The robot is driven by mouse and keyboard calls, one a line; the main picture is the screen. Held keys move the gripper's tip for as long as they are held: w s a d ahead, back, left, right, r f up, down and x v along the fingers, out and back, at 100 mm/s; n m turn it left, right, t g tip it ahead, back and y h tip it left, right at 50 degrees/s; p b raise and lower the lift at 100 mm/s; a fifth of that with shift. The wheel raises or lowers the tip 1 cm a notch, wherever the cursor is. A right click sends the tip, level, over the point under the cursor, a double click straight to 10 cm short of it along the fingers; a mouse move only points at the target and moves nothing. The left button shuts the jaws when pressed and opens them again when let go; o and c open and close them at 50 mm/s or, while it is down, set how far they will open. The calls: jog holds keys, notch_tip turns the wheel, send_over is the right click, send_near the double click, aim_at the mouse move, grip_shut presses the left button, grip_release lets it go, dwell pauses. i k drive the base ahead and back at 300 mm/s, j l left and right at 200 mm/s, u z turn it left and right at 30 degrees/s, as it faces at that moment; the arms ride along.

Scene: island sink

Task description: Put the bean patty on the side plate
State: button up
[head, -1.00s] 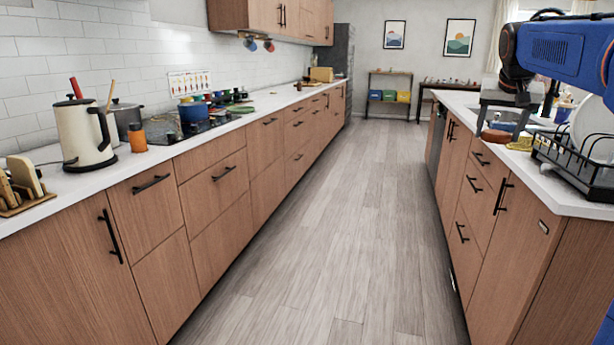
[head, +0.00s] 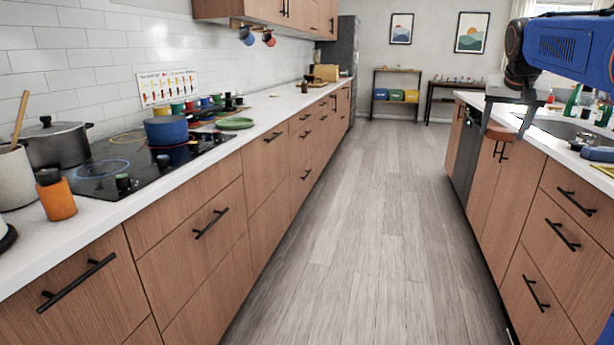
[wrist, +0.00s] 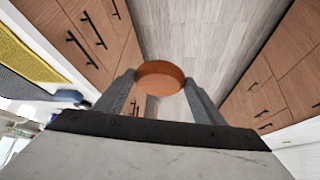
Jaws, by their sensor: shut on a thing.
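My gripper (head: 496,137) is shut on a round, flat, reddish-brown patty (head: 501,133). In the wrist view the patty (wrist: 160,74) sits between the two grey fingertips, held over the aisle floor beside the right island. A small green plate (head: 235,123) lies on the left counter just past the cooktop, well away from my gripper, and looks empty. I cannot tell for certain that it is the side plate.
A blue pot (head: 170,130) stands on the black cooktop (head: 112,170), near the green plate. A grey pot (head: 55,145) and an orange bottle (head: 55,194) stand nearer on the left counter. The right island holds a sink (head: 565,131). The floor (head: 350,220) between is clear.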

aim_at(235, 124)
jog(key=i, duration=1.45)
jog(key=i+l+u, duration=0.1)
jog(key=i+u, duration=0.2)
jog(key=i, duration=0.2)
jog(key=i+l+u, duration=0.3)
jog(key=i, duration=0.2)
jog(key=j+u, duration=0.1)
jog(key=u, duration=1.25)
